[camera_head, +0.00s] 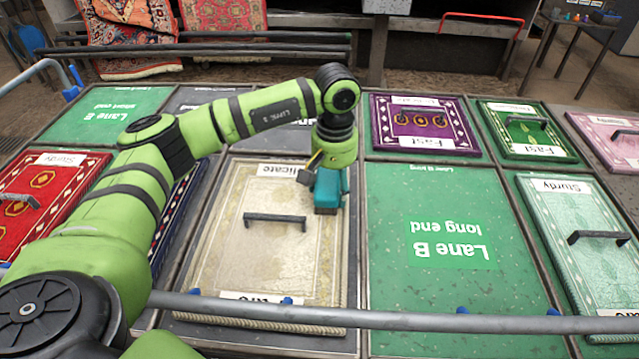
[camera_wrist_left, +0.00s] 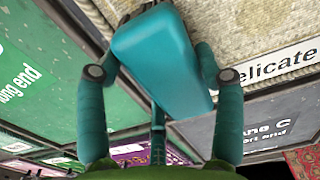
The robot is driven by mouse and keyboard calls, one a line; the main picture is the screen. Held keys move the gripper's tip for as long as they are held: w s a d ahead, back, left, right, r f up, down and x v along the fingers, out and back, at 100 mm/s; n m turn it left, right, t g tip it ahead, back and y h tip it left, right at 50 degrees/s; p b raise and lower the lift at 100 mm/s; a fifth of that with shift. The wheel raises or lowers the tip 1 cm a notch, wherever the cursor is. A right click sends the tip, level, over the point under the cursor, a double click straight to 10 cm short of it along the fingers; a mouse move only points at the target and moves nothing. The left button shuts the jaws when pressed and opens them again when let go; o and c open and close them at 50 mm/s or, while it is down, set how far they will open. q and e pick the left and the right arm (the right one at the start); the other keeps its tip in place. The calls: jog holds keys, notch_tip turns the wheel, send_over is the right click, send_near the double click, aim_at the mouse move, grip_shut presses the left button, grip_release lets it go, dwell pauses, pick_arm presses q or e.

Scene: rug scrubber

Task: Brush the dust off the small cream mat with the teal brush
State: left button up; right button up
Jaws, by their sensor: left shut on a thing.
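The cream mat (camera_head: 228,255) lies flat in the middle of the head view, with a patterned border, a dark handle (camera_head: 275,220) across it and a partly covered "Delicate" label. My left gripper (camera_head: 322,176) is over the mat's upper right corner and is shut on the teal brush (camera_head: 329,193). In the left wrist view the teal brush (camera_wrist_left: 155,58) sits between the two fingers of the left gripper (camera_wrist_left: 156,72), with the cream mat (camera_wrist_left: 240,25) behind it. I cannot tell whether the bristles touch the mat. Dust cannot be made out clearly. My right gripper is not in view.
A bare green panel marked "Lane B long end" (camera_head: 448,240) lies right of the mat. A purple mat (camera_head: 420,122), a green mat (camera_head: 527,130) and red mat (camera_head: 45,190) lie around it. A grey rail (camera_head: 420,320) crosses the near side.

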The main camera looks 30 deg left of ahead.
pick_arm(q)
jog(key=shift+w+d, duration=0.1)
jog(key=shift+d, duration=0.15)
jog(key=shift+a, duration=0.1)
jog(key=shift+r, duration=0.3)
jog(key=shift+r+p, duration=1.85)
jog(key=shift+r, duration=0.95)
